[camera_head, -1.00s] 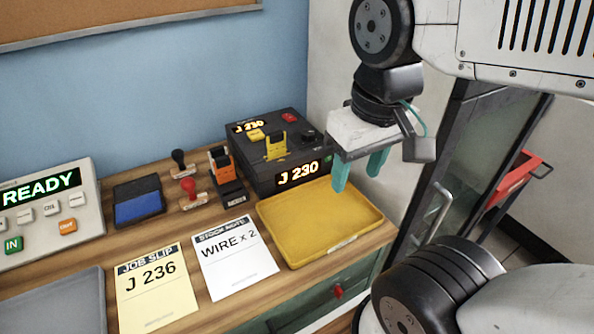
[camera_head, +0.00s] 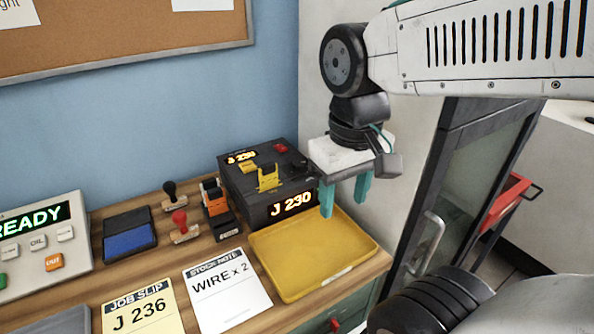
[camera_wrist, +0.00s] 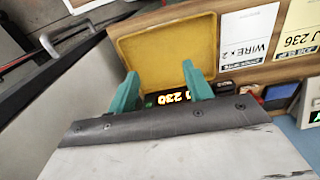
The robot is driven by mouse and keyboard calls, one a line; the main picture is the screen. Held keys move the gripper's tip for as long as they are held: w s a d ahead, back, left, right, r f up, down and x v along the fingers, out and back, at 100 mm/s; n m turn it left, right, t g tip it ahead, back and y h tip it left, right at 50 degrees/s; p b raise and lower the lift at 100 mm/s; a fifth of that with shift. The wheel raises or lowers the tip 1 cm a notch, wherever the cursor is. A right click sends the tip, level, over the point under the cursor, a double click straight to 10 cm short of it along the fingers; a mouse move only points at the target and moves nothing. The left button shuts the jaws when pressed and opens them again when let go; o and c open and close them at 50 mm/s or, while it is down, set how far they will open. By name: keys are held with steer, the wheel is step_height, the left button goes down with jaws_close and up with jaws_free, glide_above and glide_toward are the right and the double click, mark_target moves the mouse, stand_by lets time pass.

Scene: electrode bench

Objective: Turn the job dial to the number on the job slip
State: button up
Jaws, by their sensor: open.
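The job slip (camera_head: 143,310) is pale yellow, reads J 236 and lies at the bench front; it also shows in the wrist view (camera_wrist: 302,28). A black box (camera_head: 236,190) stands at the back, its front display (camera_head: 293,204) lit with J 230. The display also shows in the wrist view (camera_wrist: 167,98). A dark knob (camera_head: 298,163) sits at the right of the box top, beside my gripper and partly hard to make out. My gripper (camera_head: 345,197) is open and empty, with teal fingers pointing down at the box's right, over the tray's back right corner in the picture.
A yellow tray (camera_head: 287,288) sits before the box. A stock note (camera_head: 228,295), stamps, a blue pad (camera_head: 130,243) and a READY panel (camera_head: 40,250) lie to the left. A yellow clip-like part (camera_head: 268,180) rises from the box top. A wall and glazed door stand right.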

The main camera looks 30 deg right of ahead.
mark_target(300, 162)
steer(key=w+d+n, duration=0.1)
steer(key=w, duration=0.5)
steer(key=w+d+n, duration=0.2)
steer(key=w, duration=0.4)
steer(key=w+d+n+g, duration=0.1)
steer(key=w, duration=0.5)
steer(key=shift+w+d+f+n, duration=0.3)
steer(key=shift+d+f+n, duration=0.05)
steer(key=shift+f+n, duration=0.05)
steer(key=w, duration=0.1)
steer(key=w+r+n, duration=0.1)
steer(key=w+n, duration=0.1)
steer(key=shift+w+d+r+t, duration=0.2)
steer(key=shift+d+r+t, duration=0.1)
steer(key=shift+t, duration=0.1)
steer(key=shift+n, duration=0.5)
steer(key=shift+f, duration=3.95)
steer(key=c, duration=1)
